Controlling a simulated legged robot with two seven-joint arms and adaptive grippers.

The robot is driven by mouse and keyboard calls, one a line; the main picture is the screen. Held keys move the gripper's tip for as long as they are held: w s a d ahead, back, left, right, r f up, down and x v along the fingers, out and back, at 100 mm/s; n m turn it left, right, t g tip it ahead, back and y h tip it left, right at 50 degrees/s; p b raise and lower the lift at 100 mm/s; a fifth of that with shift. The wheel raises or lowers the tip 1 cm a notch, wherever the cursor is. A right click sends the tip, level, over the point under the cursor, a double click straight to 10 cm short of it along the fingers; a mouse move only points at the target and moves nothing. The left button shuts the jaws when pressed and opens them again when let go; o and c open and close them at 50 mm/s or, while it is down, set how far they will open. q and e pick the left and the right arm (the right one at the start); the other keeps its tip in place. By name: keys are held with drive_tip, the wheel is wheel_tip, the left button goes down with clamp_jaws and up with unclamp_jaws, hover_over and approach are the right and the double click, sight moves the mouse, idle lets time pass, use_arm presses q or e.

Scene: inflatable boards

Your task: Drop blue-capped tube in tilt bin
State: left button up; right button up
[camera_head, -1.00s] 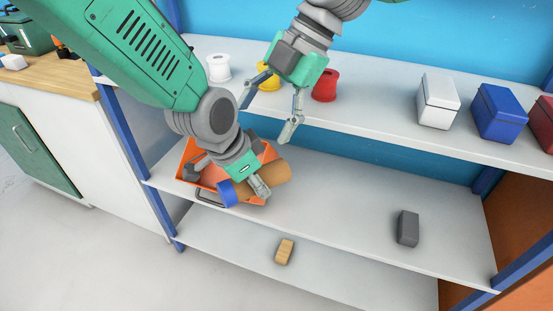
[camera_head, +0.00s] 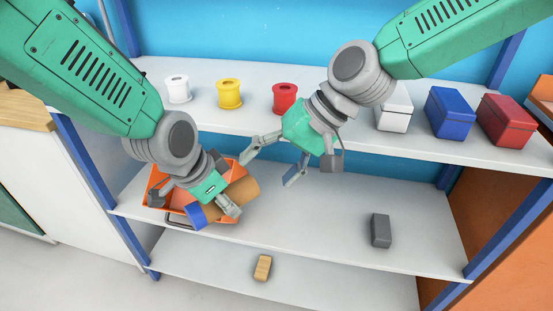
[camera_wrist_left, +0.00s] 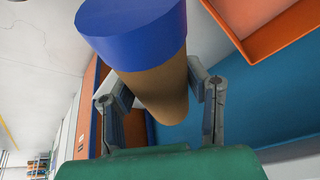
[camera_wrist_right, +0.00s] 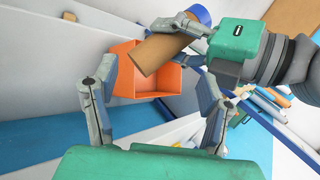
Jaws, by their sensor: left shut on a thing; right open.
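The blue-capped tube (camera_head: 238,194) is a brown cylinder with a blue cap (camera_head: 197,216). My left gripper (camera_head: 222,200) is shut on the tube and holds it at the orange tilt bin (camera_head: 158,178), in front of or over its opening. In the left wrist view the tube (camera_wrist_left: 160,88) lies between both fingers, cap toward the camera. The bin sits at the left end of the middle shelf, partly hidden by my left gripper and the tube. My right gripper (camera_head: 268,164) is open and empty, right of the bin. The right wrist view shows the bin (camera_wrist_right: 125,68) beyond its fingers.
On the upper shelf (camera_head: 350,132) stand white (camera_head: 178,90), yellow (camera_head: 229,93) and red (camera_head: 285,98) spools, then white, blue (camera_head: 450,112) and red (camera_head: 508,120) boxes. A grey block (camera_head: 381,231) lies on the middle shelf and a wooden block (camera_head: 262,268) on the lower one. The middle shelf's centre is clear.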

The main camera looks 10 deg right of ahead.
sight(246, 185)
drive_tip(key=w+a+f+m, duration=0.1)
drive_tip(key=a+f+m, duration=0.1)
drive_tip(key=f+m, duration=0.1)
drive_tip(key=w+a+f+m+t, duration=0.1)
drive_tip(key=a+f+m, duration=0.1)
drive_tip(key=m, duration=0.1)
drive_tip(key=w+a+f+m, duration=0.1)
drive_tip(key=a+f+m, duration=0.1)
drive_tip(key=f+m, duration=0.1)
drive_tip(key=shift+w+f+t, duration=0.3)
drive_tip(key=shift+t, duration=0.1)
idle(0.4)
drive_tip(key=c, duration=1.4)
use_arm(q)
drive_tip(key=o, duration=1.4)
use_arm(e)
drive_tip(key=shift+o, duration=0.2)
use_arm(q)
drive_tip(key=shift+o, duration=0.2)
drive_tip(key=shift+r, duration=0.1)
